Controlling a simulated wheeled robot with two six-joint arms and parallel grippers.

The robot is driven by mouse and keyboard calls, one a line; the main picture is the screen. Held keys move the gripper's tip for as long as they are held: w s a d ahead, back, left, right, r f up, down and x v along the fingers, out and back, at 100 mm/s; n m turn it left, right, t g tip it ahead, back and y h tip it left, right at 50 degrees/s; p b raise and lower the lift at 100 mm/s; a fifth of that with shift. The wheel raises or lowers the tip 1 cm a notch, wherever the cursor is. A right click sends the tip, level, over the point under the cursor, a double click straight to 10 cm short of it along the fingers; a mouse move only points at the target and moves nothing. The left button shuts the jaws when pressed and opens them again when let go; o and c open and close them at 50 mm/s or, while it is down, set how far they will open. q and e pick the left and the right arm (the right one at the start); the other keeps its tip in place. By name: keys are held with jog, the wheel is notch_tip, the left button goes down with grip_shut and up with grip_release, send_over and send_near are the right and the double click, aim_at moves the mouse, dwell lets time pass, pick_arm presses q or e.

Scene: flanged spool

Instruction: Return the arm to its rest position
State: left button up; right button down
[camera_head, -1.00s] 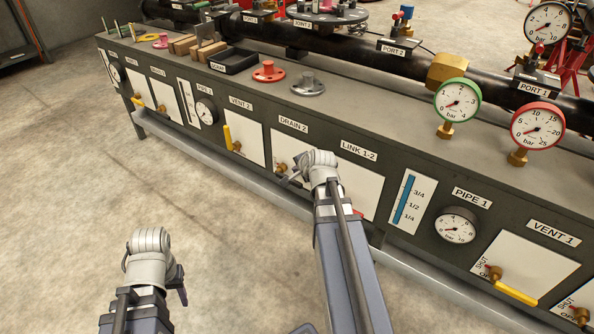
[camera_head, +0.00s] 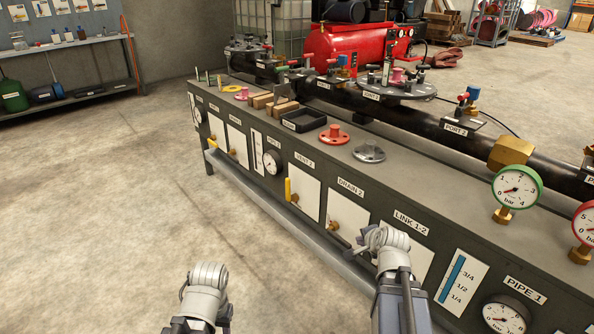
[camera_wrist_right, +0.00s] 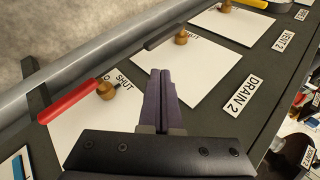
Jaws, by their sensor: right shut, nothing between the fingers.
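My right arm's wrist (camera_head: 385,240) is in front of the bench panel near the LINK 1-2 label in the head view. The right gripper's dark fingers (camera_wrist_right: 160,85) show in the right wrist view. They are shut together with nothing between them, over the panel near the DRAIN 2 label. My left arm's wrist (camera_head: 207,280) is at the lower middle of the head view, over bare floor and apart from the bench. Its fingers are mostly hidden, and I cannot see their state.
The bench (camera_head: 420,178) runs diagonally beside the right arm. A red valve handle (camera_wrist_right: 70,103) and a dark valve handle (camera_wrist_right: 163,36) lie near the right fingers. Pressure gauges (camera_head: 516,190) stand at the right. The concrete floor (camera_head: 90,210) at the left is clear.

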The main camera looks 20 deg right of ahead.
jog(key=a+f+n+g+y, duration=0.25)
jog(key=a+n, duration=0.35)
jog(key=a, duration=0.5)
jog(key=s+a+f+n+g+h+p, duration=0.1)
jog(key=s+a+n+g, duration=0.2)
jog(key=s+a+n, duration=0.6)
jog(key=s+a+f+n+g+h, duration=0.15)
jog(key=s+a+n+g, duration=0.35)
jog(key=a, duration=0.7)
notch_tip(320, 180, up, 38)
jog(key=n+t+p, duration=0.1)
jog(key=p, duration=3.7)
jog(key=shift+w+f+t, duration=0.1)
jog(key=shift+t, duration=0.15)
